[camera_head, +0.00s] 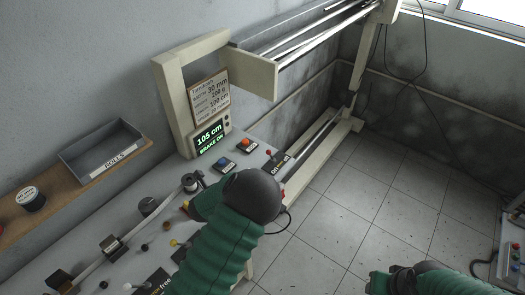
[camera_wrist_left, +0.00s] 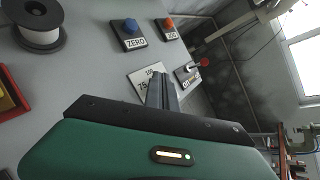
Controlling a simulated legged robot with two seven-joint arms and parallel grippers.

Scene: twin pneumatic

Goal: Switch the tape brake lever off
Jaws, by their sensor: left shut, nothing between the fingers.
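The green display (camera_head: 210,142) reads 105 cm and BRAKE ON. A red-knobbed lever (camera_head: 269,153) stands at the bench's far right end by a black label that seems to read on and off. In the left wrist view a red-knobbed lever (camera_wrist_left: 203,63) stands on a small labelled plate. No readable name marks it as the tape brake lever. My left gripper (camera_wrist_left: 161,88) is shut and empty, over or near a white plate marked 75 and 100, left of and nearer than the lever. In the head view my dark wrist hides its fingertips.
A blue ZERO button (camera_wrist_left: 130,26) and an orange-red button (camera_wrist_left: 168,23) sit near the lever. A white spool (camera_wrist_left: 38,22) is at left. A grey ROLLS tray (camera_head: 103,150) rests on the wooden shelf. A frame with rails rises behind; the tiled floor (camera_head: 375,180) is open at right.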

